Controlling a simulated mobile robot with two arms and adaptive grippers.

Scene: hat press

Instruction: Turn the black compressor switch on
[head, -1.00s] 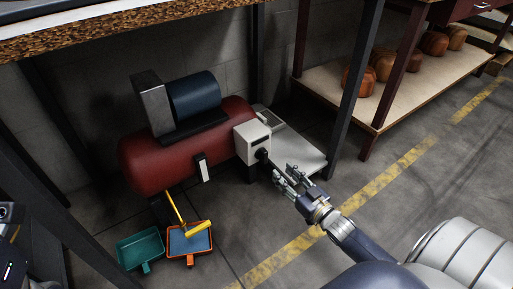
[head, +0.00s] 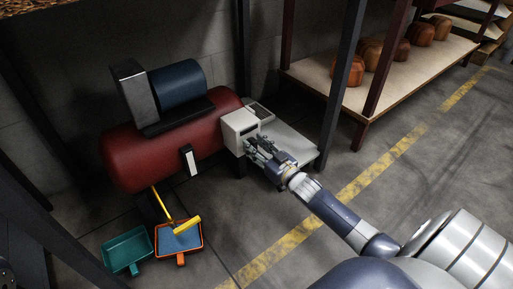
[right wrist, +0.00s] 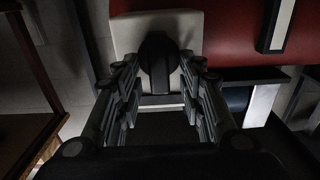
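The red compressor (head: 165,150) with its dark blue motor (head: 178,84) stands under the bench. A pale switch box (head: 238,124) is on its right end. The black switch (right wrist: 158,60) shows in the right wrist view as a dark knob on the pale box (right wrist: 190,32); in the head view my gripper hides most of it. My right gripper (head: 256,148) is at the front of the box. In the right wrist view its fingers (right wrist: 160,82) are open, one on each side of the knob. I cannot tell whether they touch it.
A dark bench post (head: 343,90) stands right of the compressor. A low grey platform (head: 290,145) lies behind my right gripper. Two dustpans, one green (head: 127,250) and one orange (head: 179,257), lie on the floor at lower left. A shelf (head: 345,90) holds several wooden hat blocks.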

